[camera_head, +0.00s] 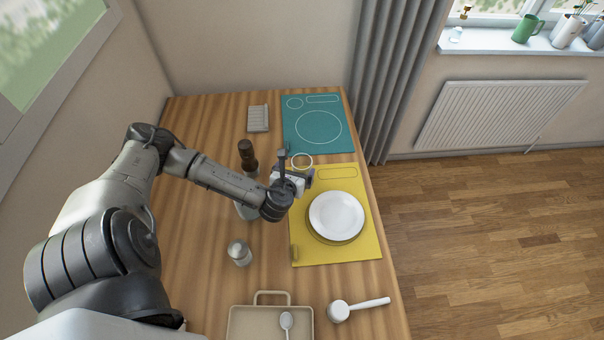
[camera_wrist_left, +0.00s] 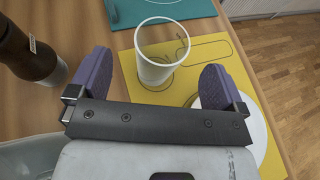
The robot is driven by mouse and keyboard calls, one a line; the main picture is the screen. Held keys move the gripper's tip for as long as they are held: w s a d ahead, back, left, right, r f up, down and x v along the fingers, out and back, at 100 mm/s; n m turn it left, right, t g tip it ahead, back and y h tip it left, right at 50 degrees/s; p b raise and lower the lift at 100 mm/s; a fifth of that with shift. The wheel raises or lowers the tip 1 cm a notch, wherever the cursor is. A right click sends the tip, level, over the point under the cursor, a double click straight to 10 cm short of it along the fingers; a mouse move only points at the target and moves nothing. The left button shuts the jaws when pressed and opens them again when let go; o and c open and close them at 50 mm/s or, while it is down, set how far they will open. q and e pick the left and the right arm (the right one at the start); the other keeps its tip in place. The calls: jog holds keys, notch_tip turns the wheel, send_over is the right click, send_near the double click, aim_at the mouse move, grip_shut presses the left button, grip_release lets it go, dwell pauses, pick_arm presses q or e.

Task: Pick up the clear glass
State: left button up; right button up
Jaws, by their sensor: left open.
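The clear glass (camera_wrist_left: 162,55) stands upright on the yellow mat (camera_wrist_left: 195,50) in the left wrist view. In the head view only its pale rim (camera_head: 302,156) shows clearly, near the mat's top left corner; my left gripper hides much of the rest. My left gripper (camera_head: 298,178) is open. Its two purple fingers (camera_wrist_left: 155,80) are spread wide in the left wrist view, with the glass in the gap between their lines and slightly ahead of them. I see no finger touching the glass. My right gripper is not in view.
A white plate (camera_head: 337,216) sits on the yellow mat, close to the right-hand finger. A dark mill (camera_head: 247,152) stands left of the gripper. A shaker (camera_head: 239,253), a white scoop (camera_head: 340,311) and a beige tray (camera_head: 245,322) lie nearer. A teal mat (camera_head: 332,141) lies beyond.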

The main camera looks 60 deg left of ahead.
aim_at(304, 157)
pick_arm(q)
jog(key=shift+b+x, duration=0.8)
jog(key=shift+x, duration=2.35)
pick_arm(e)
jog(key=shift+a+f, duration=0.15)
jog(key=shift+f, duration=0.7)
pick_arm(q)
jog(key=shift+d, duration=0.15)
jog(key=shift+c, duration=0.2)
jog(key=c, duration=0.4)
jog(key=shift+w, duration=0.1)
jog(key=c, duration=1)
